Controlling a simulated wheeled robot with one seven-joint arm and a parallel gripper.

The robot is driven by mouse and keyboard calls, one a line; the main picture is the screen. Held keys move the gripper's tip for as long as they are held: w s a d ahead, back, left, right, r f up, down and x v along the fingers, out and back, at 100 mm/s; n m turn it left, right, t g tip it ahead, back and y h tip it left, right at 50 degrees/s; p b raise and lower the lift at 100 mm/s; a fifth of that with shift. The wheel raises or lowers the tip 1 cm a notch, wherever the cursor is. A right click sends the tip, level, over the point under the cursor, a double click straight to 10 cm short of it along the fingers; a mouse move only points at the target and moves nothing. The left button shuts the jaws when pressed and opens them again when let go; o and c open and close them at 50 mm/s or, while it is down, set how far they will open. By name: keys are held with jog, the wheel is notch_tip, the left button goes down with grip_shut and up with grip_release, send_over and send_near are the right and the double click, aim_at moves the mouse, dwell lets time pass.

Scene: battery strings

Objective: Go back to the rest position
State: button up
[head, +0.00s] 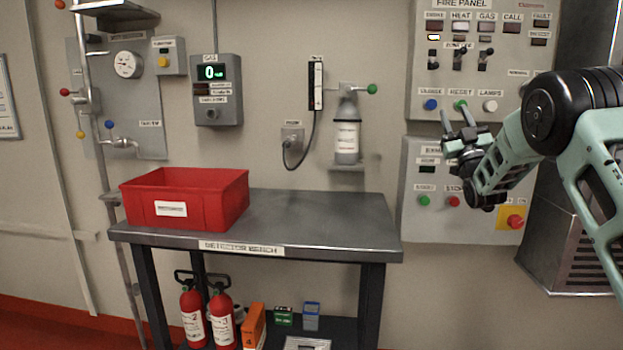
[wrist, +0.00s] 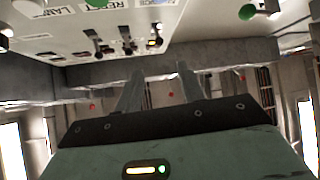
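My gripper (head: 457,115) is raised in front of the fire panel (head: 505,100) at the right of the head view. Its two pale fingers point up and stand apart with nothing between them. The fingertips are close below the panel's row of round buttons, near the green one (head: 461,104); I cannot tell whether they touch the panel. My arm reaches in from the right edge of the head view and hides part of both panels.
A lower panel (head: 418,215) with green and red buttons is behind my wrist. A metal table (head: 320,225) holds a red bin (head: 185,200). Fire extinguishers (head: 222,318) stand below it. A gas bottle (head: 346,135) hangs on the wall. A vented metal box (head: 580,255) is at right.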

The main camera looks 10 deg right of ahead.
jog(key=a+f+m+g, duration=0.2)
jog(key=a+f+g, duration=0.2)
jog(key=a, duration=0.5)
jog(key=a+f+m+g, duration=0.1)
jog(key=a+f+g, duration=0.35)
jog(key=a, duration=0.55)
jog(key=s+a+f+n+g+y, duration=0.1)
jog(key=s+a+f+g+y, duration=0.1)
jog(key=s+a+f+g, duration=0.45)
jog(key=s+a+f+n+g+y, duration=0.15)
jog(key=s+a+f, duration=0.25)
jog(key=s+a, duration=0.5)
jog(key=s+a+f+n+g, duration=0.1)
jog(key=s+a+f+g, duration=0.15)
jog(key=s, duration=0.55)
jog(key=s+a+f+g, duration=0.2)
jog(key=s+f+g, duration=0.15)
jog(key=s, duration=0.45)
jog(key=s+d+f+n+g+h, duration=0.1)
jog(key=s+d+g+h, duration=0.15)
jog(key=s, duration=0.75)
jog(key=s+d+f+n+g+h, duration=0.1)
jog(key=s+d+f+n+g, duration=0.15)
jog(key=s, duration=0.65)
notch_tip(320, 180, up, 13)
jog(key=a+m+p, duration=0.1)
jog(key=p, duration=1.1)
jog(key=shift+w+r+p, duration=0.15)
jog(key=shift+w+p, duration=0.1)
jog(key=shift+p, duration=0.05)
